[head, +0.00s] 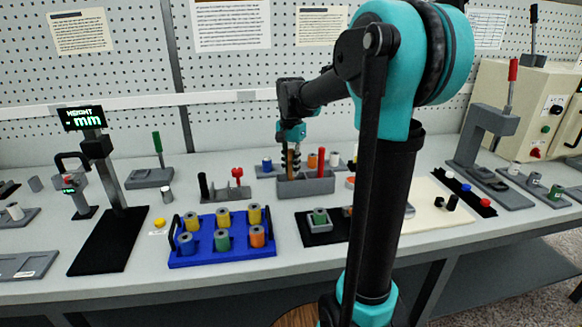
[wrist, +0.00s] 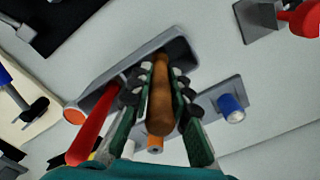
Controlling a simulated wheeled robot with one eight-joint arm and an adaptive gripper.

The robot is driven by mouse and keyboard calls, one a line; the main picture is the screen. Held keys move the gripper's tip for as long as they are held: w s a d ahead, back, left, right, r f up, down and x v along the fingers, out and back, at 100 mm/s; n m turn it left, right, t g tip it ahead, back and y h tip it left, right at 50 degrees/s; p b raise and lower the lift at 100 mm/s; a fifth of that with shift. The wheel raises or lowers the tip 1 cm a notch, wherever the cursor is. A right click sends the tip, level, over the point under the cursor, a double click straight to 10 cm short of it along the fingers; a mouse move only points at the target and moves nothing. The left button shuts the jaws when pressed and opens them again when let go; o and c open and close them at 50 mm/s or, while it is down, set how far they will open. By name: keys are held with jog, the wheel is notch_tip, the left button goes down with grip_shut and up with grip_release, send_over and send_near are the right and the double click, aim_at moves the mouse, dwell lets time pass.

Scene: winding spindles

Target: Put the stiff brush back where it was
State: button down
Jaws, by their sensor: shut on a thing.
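My gripper (head: 291,152) is shut on a brown wooden handle, which I take to be the stiff brush (wrist: 161,105). In the wrist view my gripper (wrist: 158,88) has one dark finger on each side of the handle. The far end of the handle meets the dark opening of a grey holder (wrist: 105,98); its bristles are hidden. I cannot tell whether the brush rests on the holder's floor. In the head view the grey holder (head: 318,187) stands on the bench right below my gripper.
A red handle (wrist: 92,130) stands in the same holder beside the brush. A grey rack with a blue spool (wrist: 231,108) is close by. A blue tray (head: 205,259) of several spools and a black mat (head: 320,238) lie nearer the bench's front.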

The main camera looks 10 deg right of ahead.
jog(key=c, duration=1.4)
grip_release()
jog(key=shift+f, duration=0.15)
notch_tip(320, 180, up, 12)
jog(key=shift+r, duration=0.2)
